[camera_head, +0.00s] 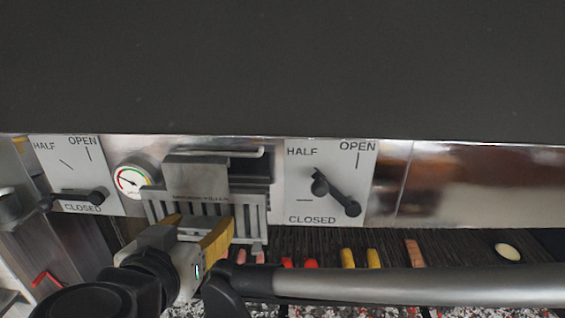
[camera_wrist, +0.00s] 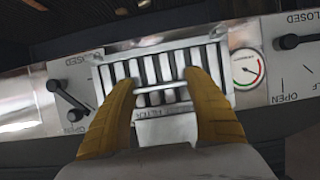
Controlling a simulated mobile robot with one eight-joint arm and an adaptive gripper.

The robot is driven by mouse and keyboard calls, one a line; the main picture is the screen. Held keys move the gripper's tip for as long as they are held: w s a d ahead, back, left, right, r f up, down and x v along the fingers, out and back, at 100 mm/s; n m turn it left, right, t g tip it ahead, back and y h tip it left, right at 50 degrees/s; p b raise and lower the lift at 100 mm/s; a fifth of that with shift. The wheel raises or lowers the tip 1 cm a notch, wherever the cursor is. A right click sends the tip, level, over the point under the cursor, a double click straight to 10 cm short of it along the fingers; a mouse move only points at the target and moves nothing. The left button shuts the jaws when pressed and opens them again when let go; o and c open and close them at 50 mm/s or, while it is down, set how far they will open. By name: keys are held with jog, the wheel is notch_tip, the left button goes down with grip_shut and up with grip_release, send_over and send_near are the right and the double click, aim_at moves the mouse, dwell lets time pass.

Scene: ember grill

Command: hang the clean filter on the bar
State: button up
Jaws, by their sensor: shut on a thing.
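The filter (camera_head: 200,197) is a grey metal piece with a row of upright slots and a lettered plate. It is upright at the panel, between the gauge and the right dial plate. My gripper (camera_head: 200,229) is shut on it from the front and below. In the wrist view the yellow fingers of my gripper (camera_wrist: 160,88) sit on both sides of the filter's small crosspiece, and the slotted filter (camera_wrist: 165,112) lies between and beyond them. A thin metal bar (camera_head: 245,153) runs along the panel just above the filter. I cannot tell whether the filter touches the bar.
A left dial plate (camera_head: 55,165), a round gauge (camera_head: 132,182) and a right dial plate (camera_head: 350,170) with black levers flank the filter. Below is a dark grill grate (camera_head: 310,243) with several food pieces. A thick grey rail (camera_head: 420,285) crosses in front. A dark hood (camera_head: 280,65) overhangs.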

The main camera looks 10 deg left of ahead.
jog(key=r+b+x, duration=0.1)
jog(key=b+x, duration=0.1)
jog(key=x, duration=0.6)
jog(key=shift+w, duration=0.5)
dwell(0.4)
jog(key=o, duration=1.5)
